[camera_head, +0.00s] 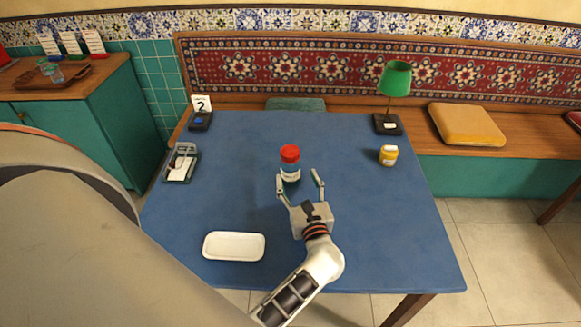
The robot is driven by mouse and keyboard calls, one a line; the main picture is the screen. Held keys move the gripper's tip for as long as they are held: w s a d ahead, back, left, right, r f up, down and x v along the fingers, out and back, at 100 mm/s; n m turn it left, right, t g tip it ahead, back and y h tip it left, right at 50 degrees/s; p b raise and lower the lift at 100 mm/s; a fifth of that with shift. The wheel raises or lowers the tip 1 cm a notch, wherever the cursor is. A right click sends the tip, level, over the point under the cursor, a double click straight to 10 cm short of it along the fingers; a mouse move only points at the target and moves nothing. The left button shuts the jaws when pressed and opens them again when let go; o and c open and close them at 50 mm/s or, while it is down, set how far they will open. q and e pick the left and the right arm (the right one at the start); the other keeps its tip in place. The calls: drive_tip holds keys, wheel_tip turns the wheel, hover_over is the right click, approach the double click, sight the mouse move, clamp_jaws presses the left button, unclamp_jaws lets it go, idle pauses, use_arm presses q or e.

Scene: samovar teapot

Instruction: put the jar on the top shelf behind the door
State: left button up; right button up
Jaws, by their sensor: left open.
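A jar with a red lid and a pale label (290,164) stands upright near the middle of the blue table (230,150). A smaller yellow jar with a whitish label (388,155) stands farther right on the table. My left gripper (299,181) is open and empty. Its fingers point toward the far side, with the left fingertip close to the lower part of the red-lidded jar and the right one to its right. I cannot tell whether a finger touches it. A top shelf behind a door cannot be made out. My right gripper is not in view.
A white tray (234,246) lies at the table's front left. A green lamp (395,79), a number stand (201,113) and a small holder (181,163) stand near the edges. A teal cabinet (100,125) is at left, a bench with a yellow cushion (465,124) at right.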

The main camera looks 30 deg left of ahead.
sight(294, 170)
use_arm(q)
drive_tip(key=shift+w+a+r, duration=0.1)
drive_tip(key=shift+w+a, duration=0.2)
drive_tip(key=shift+f+x, duration=0.15)
drive_tip(key=shift+x, duration=1.5)
drive_tip(key=shift+f+x, duration=0.2)
drive_tip(key=shift+x, duration=1.45)
drive_tip(key=shift+r, duration=0.1)
drive_tip(key=c, duration=1.5)
